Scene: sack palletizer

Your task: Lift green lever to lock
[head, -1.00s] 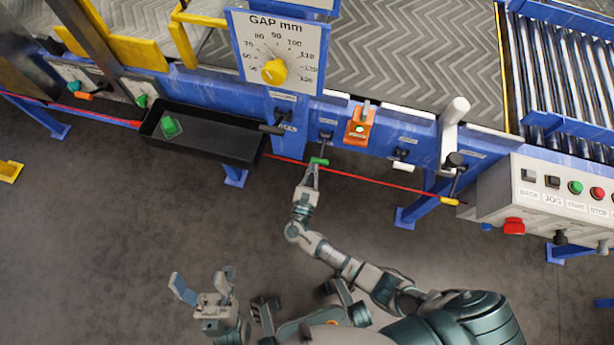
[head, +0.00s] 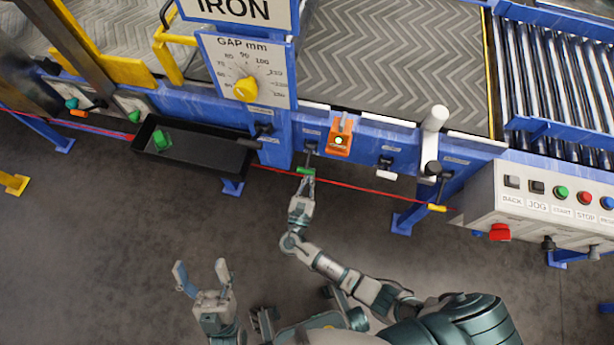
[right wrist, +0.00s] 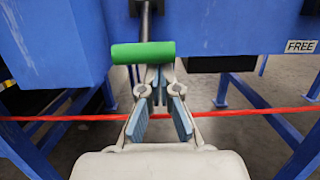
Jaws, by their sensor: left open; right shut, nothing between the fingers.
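The green lever handle (head: 306,170) hangs on a dark stem from the front of the blue frame. In the right wrist view the green bar (right wrist: 143,53) lies crosswise at the end of its stem. My right gripper (head: 306,179) is at the handle; in the right wrist view its blue-padded fingers (right wrist: 160,72) are closed together just below and behind the bar, with nothing between them. I cannot tell whether they touch it. My left gripper (head: 202,267) is open and empty, low over the floor, well away from the lever.
A red cord (head: 350,186) runs along the frame behind my right gripper. A black tray (head: 205,152) is left of the lever, an orange box (head: 340,138) right of it. A white-handled lever (head: 386,175) and a control box (head: 560,205) stand further right. A FREE label (right wrist: 300,47) shows.

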